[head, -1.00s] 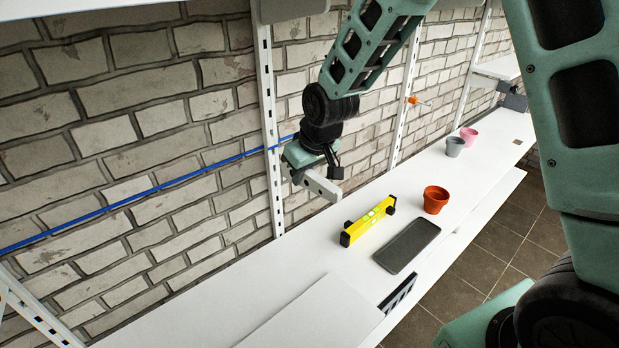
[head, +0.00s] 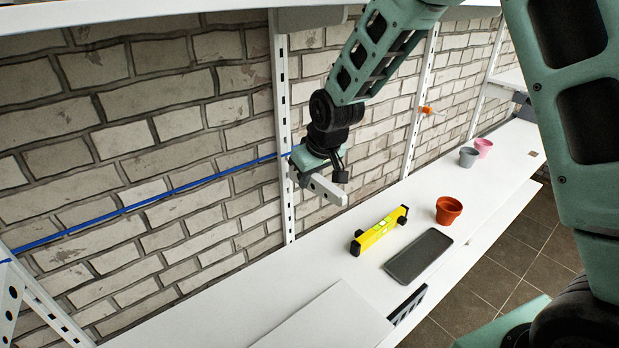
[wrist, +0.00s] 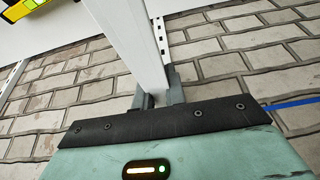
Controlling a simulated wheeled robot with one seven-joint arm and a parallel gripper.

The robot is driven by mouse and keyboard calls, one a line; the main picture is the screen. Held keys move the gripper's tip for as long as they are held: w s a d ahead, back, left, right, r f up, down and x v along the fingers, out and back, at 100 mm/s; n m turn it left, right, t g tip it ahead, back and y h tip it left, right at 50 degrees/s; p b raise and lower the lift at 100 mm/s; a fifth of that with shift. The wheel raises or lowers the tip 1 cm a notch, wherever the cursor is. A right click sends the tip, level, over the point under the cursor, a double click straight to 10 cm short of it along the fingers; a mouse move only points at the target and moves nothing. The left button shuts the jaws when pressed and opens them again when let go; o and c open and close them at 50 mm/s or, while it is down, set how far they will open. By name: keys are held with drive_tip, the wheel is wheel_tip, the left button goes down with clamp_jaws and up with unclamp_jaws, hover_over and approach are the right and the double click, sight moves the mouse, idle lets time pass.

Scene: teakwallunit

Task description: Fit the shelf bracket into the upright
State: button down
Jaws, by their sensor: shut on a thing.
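The shelf bracket is a pale grey-white bar (head: 328,190) held in my gripper (head: 304,177). It points away from the wall, toward the lower right. The upright (head: 283,110) is a white slotted post on the brick wall, just left of my gripper in the head view. In the wrist view my gripper (wrist: 158,95) is shut around the bracket (wrist: 128,42), and part of a slotted post (wrist: 160,40) shows beside it. The bracket's wall-side end is hidden by my gripper, so I cannot tell whether it touches the upright.
A yellow level (head: 380,230), a dark flat tray (head: 418,256) and an orange pot (head: 448,210) stand on the white lower shelf (head: 260,295). An upper shelf (head: 130,18) hangs above. A blue line (head: 170,193) runs along the wall.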

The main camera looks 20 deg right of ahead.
drive_tip(key=shift+w+a, duration=0.15)
drive_tip(key=shift+w, duration=0.35)
idle(0.6)
drive_tip(key=shift+w+a+r, duration=0.1)
drive_tip(key=shift+w+r, duration=0.05)
drive_tip(key=shift+w, duration=0.1)
idle(1.1)
drive_tip(key=shift+f, duration=0.25)
idle(1.0)
drive_tip(key=shift+w+a, duration=0.1)
idle(0.4)
drive_tip(key=c, duration=1.4)
unclamp_jaws()
drive_tip(key=shift+r, duration=0.1)
drive_tip(key=shift+o, duration=0.2)
